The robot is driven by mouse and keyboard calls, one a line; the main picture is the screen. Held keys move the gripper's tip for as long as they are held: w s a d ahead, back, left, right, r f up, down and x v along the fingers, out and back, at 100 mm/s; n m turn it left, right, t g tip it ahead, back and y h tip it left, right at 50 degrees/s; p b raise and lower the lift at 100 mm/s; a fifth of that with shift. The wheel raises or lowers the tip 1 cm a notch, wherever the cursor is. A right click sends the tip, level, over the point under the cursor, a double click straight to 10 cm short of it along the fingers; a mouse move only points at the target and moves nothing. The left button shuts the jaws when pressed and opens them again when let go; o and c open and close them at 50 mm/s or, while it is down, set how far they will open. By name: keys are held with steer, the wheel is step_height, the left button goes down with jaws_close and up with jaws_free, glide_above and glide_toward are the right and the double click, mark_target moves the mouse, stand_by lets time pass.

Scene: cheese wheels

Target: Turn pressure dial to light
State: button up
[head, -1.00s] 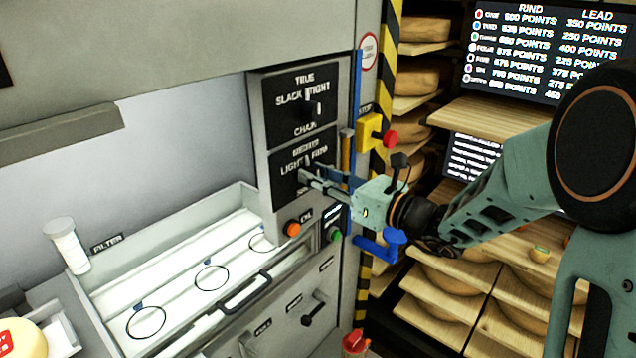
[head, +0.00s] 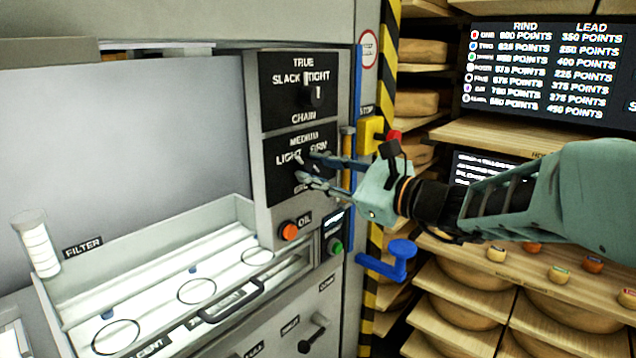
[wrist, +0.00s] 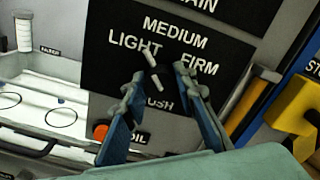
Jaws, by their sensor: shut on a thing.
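The pressure dial (wrist: 159,75) is a dark knob with a white mark on a black panel (head: 285,180) lettered MEDIUM at the top, LIGHT at left and FIRM at right; the bottom word is partly covered. In the wrist view its white mark leans up and left, between LIGHT and MEDIUM; its exact setting is hard to tell. My gripper (head: 307,167) reaches in from the right, its two fingers on either side of the dial and shut on it. In the wrist view the fingers (wrist: 162,95) flank the knob and hide its lower part.
A chain dial (head: 313,95) sits just above. An orange OIL button (head: 289,232), a green button (head: 334,245) and a blue lever (head: 385,262) are below. A yellow stop box (head: 371,135) with a red button is close beside my gripper. Cheese shelves stand at right.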

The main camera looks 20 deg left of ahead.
stand_by(0.3)
steer(key=o, duration=1.1)
steer(key=shift+d, duration=0.1)
steer(key=v, duration=1.2)
steer(key=shift+w, duration=0.1)
